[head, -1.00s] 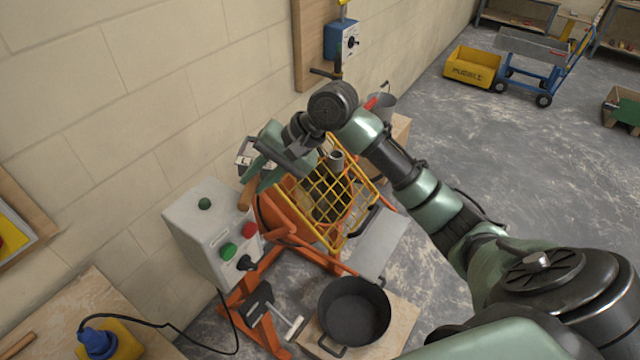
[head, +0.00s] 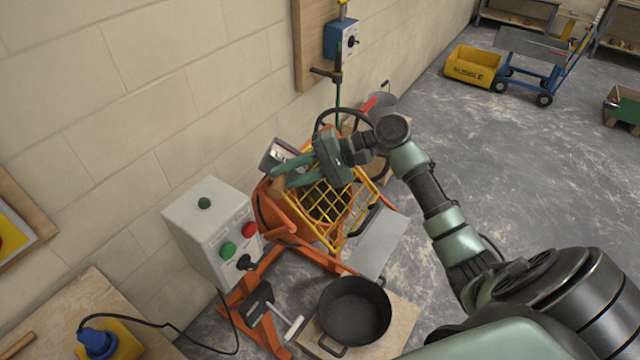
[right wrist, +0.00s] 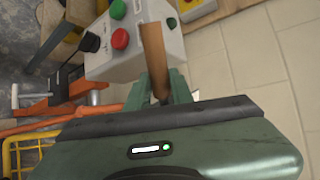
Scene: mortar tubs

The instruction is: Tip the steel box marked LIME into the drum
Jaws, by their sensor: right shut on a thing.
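The orange mixer drum (head: 268,212) stands in its frame in the middle of the head view, with a yellow grid guard (head: 335,215) over its mouth. My right gripper (head: 283,174) is above the drum, on its wall side. It is shut on the wooden handle of a small steel box (head: 277,153), which is tilted and partly hidden behind the fingers. The handle (right wrist: 153,52) shows between the fingers in the right wrist view. The lettering on the box and its contents cannot be made out. My left gripper is not in view.
A grey control box (head: 205,232) with green and red buttons stands left of the drum. A black tub (head: 355,312) sits on a board below. A black handwheel (head: 326,116) is behind my right wrist.

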